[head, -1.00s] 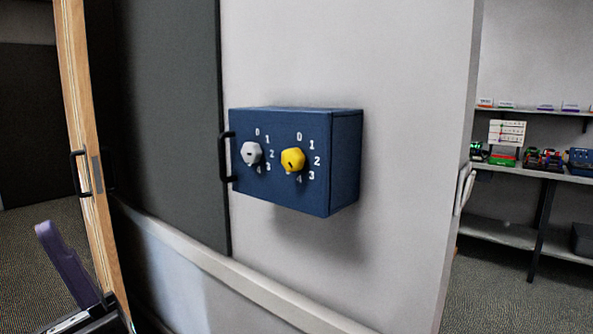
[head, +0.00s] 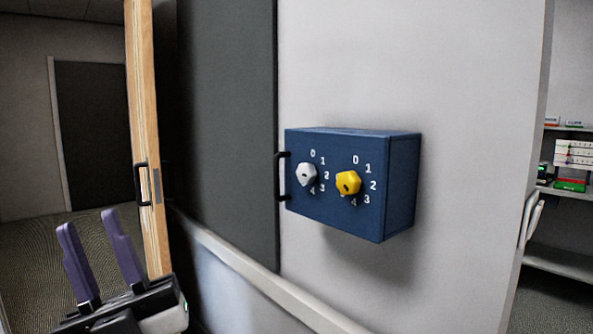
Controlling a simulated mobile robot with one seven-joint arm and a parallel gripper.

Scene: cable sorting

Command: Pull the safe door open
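The blue safe (head: 335,213) is mounted on the pale wall at centre right, and its door is shut. Its front carries a silver dial (head: 306,175) and a yellow dial (head: 348,183), each ringed by white numbers. A black handle (head: 281,177) stands at the left edge of the safe front. My gripper (head: 91,233) is at the lower left with two upright purple fingers apart. It is open and empty, well to the left of the safe and lower than its handle.
A dark panel (head: 228,120) and a pale rail (head: 255,279) are on the wall. Shelves (head: 566,262) with small items are at the far right.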

